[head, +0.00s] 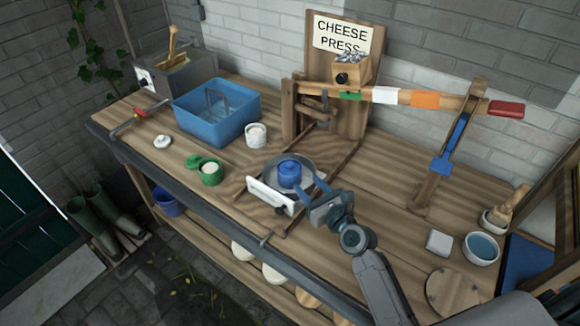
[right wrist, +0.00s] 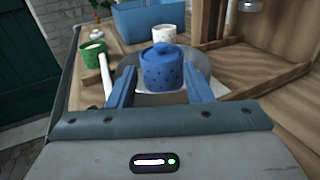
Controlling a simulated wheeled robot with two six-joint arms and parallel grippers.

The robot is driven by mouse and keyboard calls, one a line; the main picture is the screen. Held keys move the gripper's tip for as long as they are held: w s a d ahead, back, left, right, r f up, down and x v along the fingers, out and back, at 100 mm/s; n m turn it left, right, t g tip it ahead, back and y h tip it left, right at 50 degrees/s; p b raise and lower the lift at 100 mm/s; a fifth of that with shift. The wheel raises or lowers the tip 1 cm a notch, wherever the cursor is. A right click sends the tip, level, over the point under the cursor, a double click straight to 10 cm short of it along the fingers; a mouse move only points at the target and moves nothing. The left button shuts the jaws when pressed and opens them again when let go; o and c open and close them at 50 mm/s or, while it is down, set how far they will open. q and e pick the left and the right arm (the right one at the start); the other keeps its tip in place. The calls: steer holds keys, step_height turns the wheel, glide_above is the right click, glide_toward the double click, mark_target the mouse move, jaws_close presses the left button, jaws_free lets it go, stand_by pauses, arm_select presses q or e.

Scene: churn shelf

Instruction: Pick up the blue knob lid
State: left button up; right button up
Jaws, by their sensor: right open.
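The blue lid (head: 289,166) with a round knob sits on a blue pot (head: 290,180), which stands on a round metal plate at the press. In the right wrist view the lid (right wrist: 161,51) is centred ahead, on the dark-speckled pot (right wrist: 163,76). My right gripper (head: 311,187) is open and empty. Its two blue fingers point at the pot, one on each side in the right wrist view (right wrist: 160,88). I cannot tell whether they touch it. My left gripper is not in view.
The wooden cheese press (head: 345,115) stands just behind the pot. A white label plate (head: 270,196) is in front. A green pot (head: 209,173), its green lid, a white pot (head: 256,135) and a blue basin (head: 215,118) stand to the left. The bench to the right is partly clear.

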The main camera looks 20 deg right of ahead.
mark_target(292, 167)
steer(key=x, duration=0.2)
steer(key=shift+w+a+f+b, duration=0.15)
steer(key=shift+w+b, duration=0.15)
steer(key=shift+w, duration=0.45)
steer(key=shift+w+f, duration=0.1)
steer(key=shift+w, duration=0.15)
steer(key=b+x, duration=0.2)
steer(key=x, duration=0.2)
steer(key=shift+a, duration=0.1)
steer(key=shift+w+b, duration=0.3)
steer(key=shift+w, duration=0.05)
steer(key=shift+s+r, duration=0.1)
steer(key=shift+r, duration=0.15)
steer(key=shift+c, duration=0.5)
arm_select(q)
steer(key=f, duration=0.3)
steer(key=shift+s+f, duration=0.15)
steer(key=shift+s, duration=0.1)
arm_select(e)
jaws_close()
